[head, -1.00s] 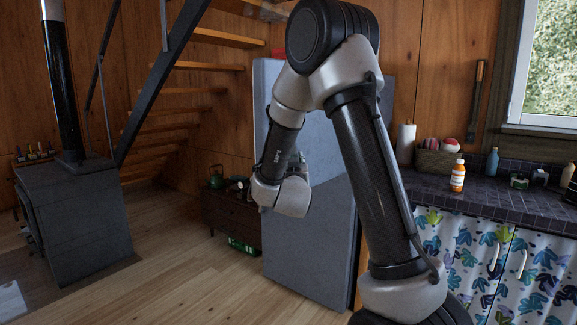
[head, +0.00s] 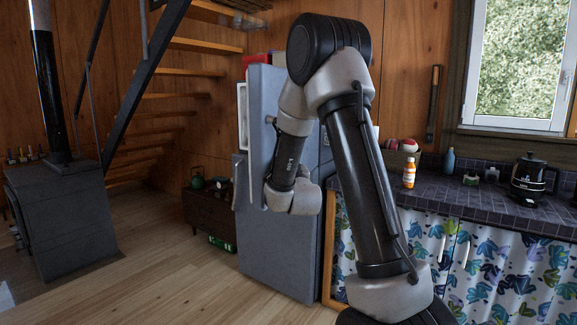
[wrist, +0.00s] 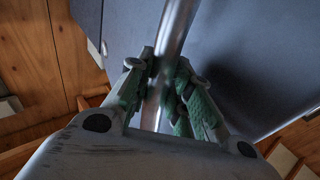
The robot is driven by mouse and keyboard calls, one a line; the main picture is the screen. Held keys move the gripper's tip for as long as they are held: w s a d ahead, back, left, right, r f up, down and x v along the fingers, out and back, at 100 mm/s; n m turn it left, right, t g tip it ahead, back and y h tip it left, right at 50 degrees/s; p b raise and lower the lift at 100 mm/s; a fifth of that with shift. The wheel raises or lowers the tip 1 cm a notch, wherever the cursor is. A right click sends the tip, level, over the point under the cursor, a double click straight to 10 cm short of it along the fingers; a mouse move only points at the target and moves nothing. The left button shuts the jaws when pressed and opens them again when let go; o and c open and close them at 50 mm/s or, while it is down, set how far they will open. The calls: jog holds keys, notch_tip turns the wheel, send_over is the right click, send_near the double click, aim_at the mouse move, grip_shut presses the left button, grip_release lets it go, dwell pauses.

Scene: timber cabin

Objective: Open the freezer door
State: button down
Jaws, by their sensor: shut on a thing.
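The grey fridge-freezer (head: 280,255) stands by the wall, partly behind my arm in the head view. Its upper freezer door (head: 262,95) is ajar, standing out from the body, with a white inner edge (head: 242,115) showing at its left. The lower door looks shut. In the wrist view my gripper (wrist: 158,78) has its green-padded fingers closed around a shiny metal bar handle (wrist: 176,25), in front of the grey door surface (wrist: 235,50). In the head view the fingers are hidden behind my own wrist.
A counter (head: 480,205) with a patterned curtain below stands to the right, holding an orange-and-white bottle (head: 409,173) and a black kettle (head: 530,178). A low wooden cabinet (head: 208,215) is left of the fridge. A dark stove (head: 65,210) stands far left. The wooden floor between is clear.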

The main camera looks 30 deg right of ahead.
jog(key=shift+r, duration=0.1)
jog(key=c, duration=1.3)
grip_release()
jog(key=v, duration=0.7)
jog(key=shift+s, duration=0.25)
